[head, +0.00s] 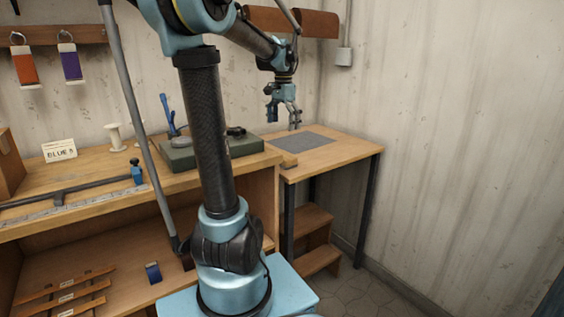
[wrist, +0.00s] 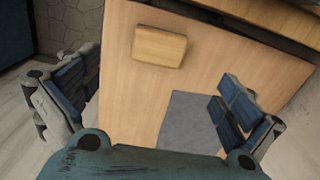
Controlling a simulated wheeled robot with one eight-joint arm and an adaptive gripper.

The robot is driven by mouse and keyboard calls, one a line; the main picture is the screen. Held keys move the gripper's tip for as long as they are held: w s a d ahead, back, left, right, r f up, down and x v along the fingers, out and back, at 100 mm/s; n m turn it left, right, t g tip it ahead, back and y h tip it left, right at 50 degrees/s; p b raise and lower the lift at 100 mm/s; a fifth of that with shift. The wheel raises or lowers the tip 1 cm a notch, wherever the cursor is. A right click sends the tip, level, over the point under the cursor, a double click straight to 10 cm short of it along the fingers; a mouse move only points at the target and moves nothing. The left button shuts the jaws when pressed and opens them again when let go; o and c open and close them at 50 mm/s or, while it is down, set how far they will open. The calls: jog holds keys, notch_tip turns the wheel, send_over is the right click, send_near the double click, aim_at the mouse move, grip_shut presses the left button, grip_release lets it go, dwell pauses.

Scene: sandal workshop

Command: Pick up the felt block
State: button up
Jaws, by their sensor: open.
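A tan block with rounded edges (wrist: 160,46), which I take to be the felt block, lies on the small wooden side table (head: 340,155). In the head view the block (head: 289,161) shows at the table's left end, beside the grey mat. My gripper (head: 283,114) hangs above the side table with its fingers pointing down. In the wrist view my gripper (wrist: 155,106) is open and empty, with its blue-padded fingers wide apart. The block is ahead of the fingers, near the top of that view, and nothing touches it.
A grey mat (head: 304,142) lies flat on the side table. The main workbench (head: 100,183) on the left holds a dark green slab (head: 178,158), a white spool (head: 115,136) and a blue-handled tool (head: 167,112). The corrugated wall stands close behind and right.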

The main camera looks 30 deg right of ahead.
aim_at(285, 155)
notch_tip(285, 155, down, 8)
jog(key=shift+f, duration=0.2)
jog(key=f, duration=0.2)
jog(key=d+f, duration=0.1)
jog(key=shift+w+f, duration=0.1)
jog(key=shift+f, duration=1)
jog(key=c, duration=1.2)
